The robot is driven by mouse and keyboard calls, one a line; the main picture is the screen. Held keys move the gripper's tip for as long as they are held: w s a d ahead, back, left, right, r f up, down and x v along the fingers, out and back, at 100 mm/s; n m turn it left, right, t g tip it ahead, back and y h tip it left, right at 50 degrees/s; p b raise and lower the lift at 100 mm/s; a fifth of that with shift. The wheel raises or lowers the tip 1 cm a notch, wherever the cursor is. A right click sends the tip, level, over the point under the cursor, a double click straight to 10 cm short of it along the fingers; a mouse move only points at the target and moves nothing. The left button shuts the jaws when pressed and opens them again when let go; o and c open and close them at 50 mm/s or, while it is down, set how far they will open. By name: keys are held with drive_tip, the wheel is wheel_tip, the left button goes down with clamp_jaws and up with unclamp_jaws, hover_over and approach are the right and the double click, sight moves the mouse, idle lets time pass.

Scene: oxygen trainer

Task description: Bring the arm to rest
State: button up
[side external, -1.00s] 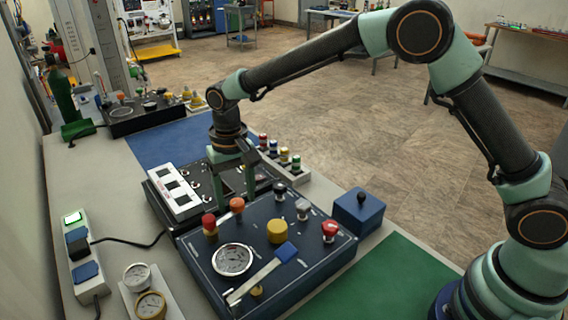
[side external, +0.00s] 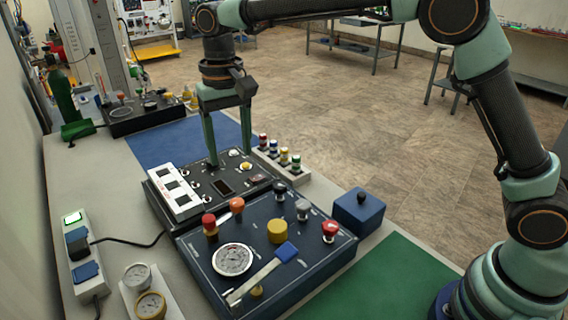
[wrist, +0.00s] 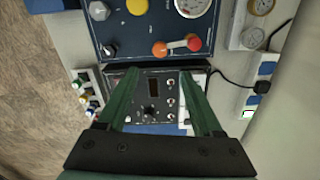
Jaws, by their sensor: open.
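My gripper (side external: 230,157) is open and empty in the side external view. Its two green fingers point down above the rear black panel (side external: 222,186), which has a small dark display, switches and a white block of dark squares. In the wrist view my gripper (wrist: 160,97) shows both fingers spread apart, with the black panel (wrist: 152,88) between and beyond them. One fingertip appears close to the panel in the side external view; I cannot tell whether it touches. My arm is raised and stretches in from the right.
A dark blue console (side external: 318,261) with a gauge, knobs and a blue-tipped lever stands in front. A blue box (side external: 359,212), a rack of small colored bottles (side external: 297,176), a power strip (side external: 80,250) and two small gauges (side external: 138,276) surround it. The green mat (side external: 385,285) is clear.

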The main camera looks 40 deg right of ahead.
drive_tip(key=s+d+r+t, duration=0.2)
drive_tip(key=s+d+r, duration=0.15)
drive_tip(key=d, duration=0.25)
drive_tip(key=s+d+r+t, duration=0.1)
drive_tip(key=s+d+r, duration=0.25)
drive_tip(key=d, duration=0.25)
drive_tip(key=s+d+f+n+t, duration=0.1)
drive_tip(key=s+d+f, duration=0.3)
drive_tip(key=s+d, duration=0.4)
drive_tip(key=shift+s+n+t, duration=0.3)
drive_tip(key=shift+s+t, duration=0.5)
drive_tip(key=shift+s, duration=0.45)
drive_tip(key=shift+o, duration=0.3)
